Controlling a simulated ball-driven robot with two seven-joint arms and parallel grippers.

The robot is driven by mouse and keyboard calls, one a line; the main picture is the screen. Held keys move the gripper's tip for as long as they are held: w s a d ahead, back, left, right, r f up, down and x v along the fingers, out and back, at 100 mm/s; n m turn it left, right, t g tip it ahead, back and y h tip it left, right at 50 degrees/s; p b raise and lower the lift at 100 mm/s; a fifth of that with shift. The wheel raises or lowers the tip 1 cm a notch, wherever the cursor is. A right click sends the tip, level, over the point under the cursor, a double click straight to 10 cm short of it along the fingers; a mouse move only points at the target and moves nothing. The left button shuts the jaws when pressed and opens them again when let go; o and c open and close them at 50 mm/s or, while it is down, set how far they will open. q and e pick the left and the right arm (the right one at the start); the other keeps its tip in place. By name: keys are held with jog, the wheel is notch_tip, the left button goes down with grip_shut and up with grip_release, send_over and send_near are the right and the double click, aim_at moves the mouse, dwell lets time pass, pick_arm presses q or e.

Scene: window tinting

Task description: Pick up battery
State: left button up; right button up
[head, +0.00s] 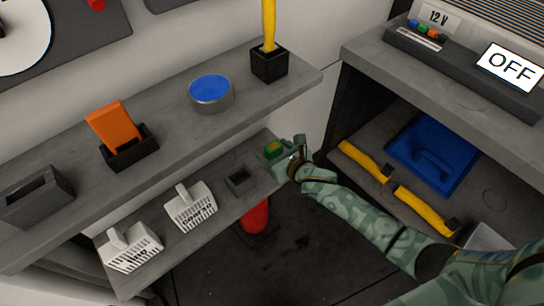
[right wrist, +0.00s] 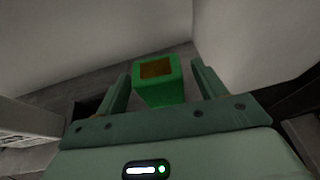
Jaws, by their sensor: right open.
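A green block with a yellow-brown top, which looks like the battery (head: 274,149), is at the right end of the lower shelf. In the right wrist view the battery (right wrist: 157,80) stands upright between the two fingers. My right gripper (head: 284,155) is right at it, and in the right wrist view my right gripper (right wrist: 160,92) is open, with a gap visible on each side of the battery. The battery's lower part is hidden by the gripper body. My left gripper is not in view.
The lower shelf also holds a small dark square holder (head: 240,180) and two white baskets, one in the middle (head: 190,208) and one at left (head: 133,250). The upper shelf (head: 170,110) overhangs behind. A red object (head: 256,218) is below the shelf. A cabinet with yellow tools (head: 363,160) stands at right.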

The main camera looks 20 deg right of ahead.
jog(key=shift+w+a+f, duration=0.2)
jog(key=shift+w+f, duration=0.55)
jog(key=shift+f, duration=0.1)
jog(key=shift+w+a+b, duration=0.1)
jog(key=shift+w+b, duration=0.25)
jog(key=shift+b, duration=0.05)
jog(key=shift+r, duration=0.15)
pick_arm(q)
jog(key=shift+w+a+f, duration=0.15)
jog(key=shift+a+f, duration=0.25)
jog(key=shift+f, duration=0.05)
pick_arm(e)
jog(key=shift+r, duration=0.1)
jog(key=shift+c, duration=0.3)
jog(key=c, duration=1.2)
jog(key=shift+r, duration=0.15)
